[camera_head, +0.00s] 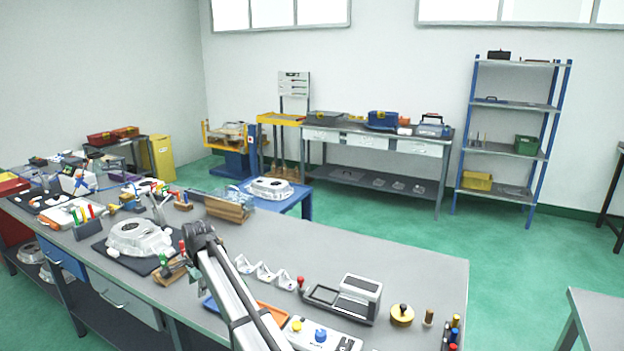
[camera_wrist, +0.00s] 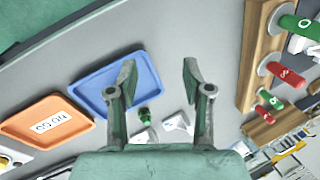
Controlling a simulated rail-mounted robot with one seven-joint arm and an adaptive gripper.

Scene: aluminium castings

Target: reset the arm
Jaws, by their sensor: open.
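In the wrist view my gripper (camera_wrist: 158,76) is open, its two fingers spread with nothing between the tips. It is above the grey workbench (camera_head: 400,250). A blue tray (camera_wrist: 88,75) is beside and partly behind the left finger. In the head view my grey and white arm (camera_head: 228,290) reaches over the bench from the bottom edge. A dark joint is at its far visible end. I cannot make out the gripper fingers in the head view.
An orange tray (camera_wrist: 45,122) with a label lies left of the blue one. Small pale castings (camera_head: 264,273) stand near the arm. A wooden rack (camera_wrist: 258,60) holds red and green handled tools. A large casting (camera_head: 138,238) sits left. The bench's back right is clear.

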